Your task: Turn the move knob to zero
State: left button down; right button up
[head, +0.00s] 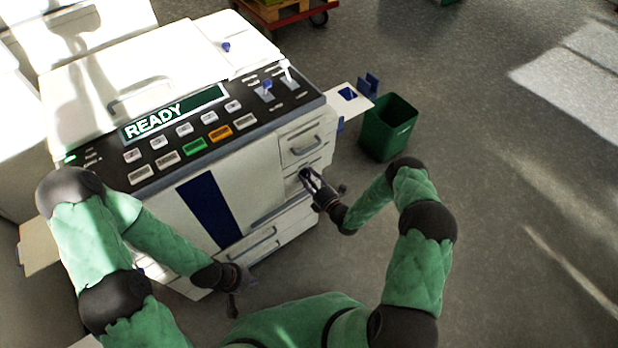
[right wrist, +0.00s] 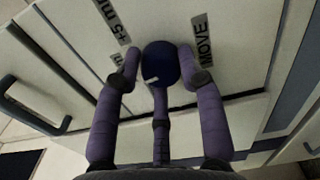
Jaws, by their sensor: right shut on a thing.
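The move knob (right wrist: 160,62) is round and dark blue, on the pale front of the copier (head: 205,190). A short white mark shows on the knob's lower left part in the right wrist view. A label reading MOVE (right wrist: 203,42) is to its right and a label ending in 5 mm (right wrist: 112,22) is to its upper left. My right gripper (head: 308,180) is shut on the knob; its fingers (right wrist: 160,78) also show around it in the right wrist view. My left gripper (head: 232,298) hangs low before the copier's lower front, apart from the knob; its jaws are too small to read.
The copier's display (head: 172,112) reads READY above several buttons. A drawer handle (head: 305,146) is above the knob, and another handle (right wrist: 30,108) shows at left in the right wrist view. A green bin (head: 388,127) stands right of the copier. The floor farther right is clear.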

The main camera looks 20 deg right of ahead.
jog(key=shift+w+d+r+m, duration=0.15)
jog(key=shift+d+m, duration=0.1)
jog(key=shift+m, duration=0.3)
jog(key=shift+w+d+m, duration=0.15)
jog(key=shift+d+m, duration=0.05)
jog(key=shift+m, duration=0.35)
jog(key=o, duration=0.9)
jog(key=shift+o, duration=1.1)
jog(key=shift+s+a, duration=0.1)
jog(key=shift+s+f, duration=0.15)
jog(key=shift+f, duration=0.05)
jog(key=v, duration=1.1)
jog(key=shift+s, duration=0.35)
jog(key=shift+o, duration=0.2)
jog(key=shift+r, duration=0.1)
